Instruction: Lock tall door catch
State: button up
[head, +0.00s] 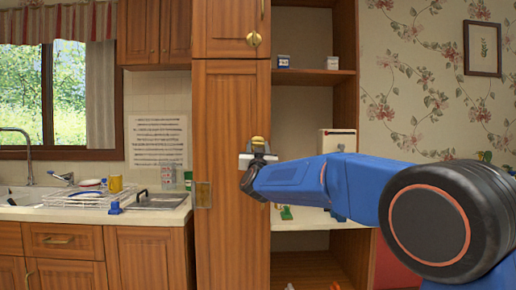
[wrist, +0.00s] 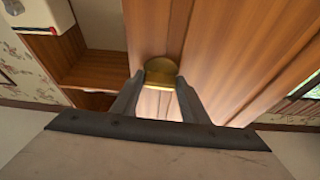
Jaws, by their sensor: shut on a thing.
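The tall wooden door (head: 228,120) stands upright in the middle of the head view, and its wood grain fills much of the wrist view (wrist: 235,50). A round brass catch (head: 258,140) is at its right edge. In the wrist view the brass catch (wrist: 161,70) sits between the two grey fingertips. My gripper (head: 258,155) is shut on it, with a finger on each side (wrist: 160,90). The fingers hide part of the catch. I cannot tell whether the door is fully closed or which way the catch is turned.
An upper door with a brass knob (head: 253,40) is above. Open shelves (head: 300,76) with small boxes are to the right, and a white box (head: 337,141) stands behind my arm. A sink counter (head: 70,212) with a dish rack and yellow mug (head: 115,184) lies to the left.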

jog(key=shift+a+r+m+g+h, duration=0.15)
jog(key=shift+m+g+h, duration=0.9)
jog(key=shift+m, duration=2.6)
jog(key=shift+a+r+m+g+h, duration=0.1)
jog(key=shift+m+g+h, duration=0.9)
jog(key=shift+m, duration=2.7)
jog(key=shift+a+r+m+g+h, duration=0.15)
jog(key=shift+m+g+h, duration=0.85)
jog(key=shift+m, duration=2.65)
jog(key=o, duration=1.1)
jog(key=shift+c, duration=0.2)
jog(key=shift+y, duration=0.25)
jog(key=v, duration=1.7)
jog(key=shift+s+a+r, duration=0.1)
jog(key=shift+s, duration=0.05)
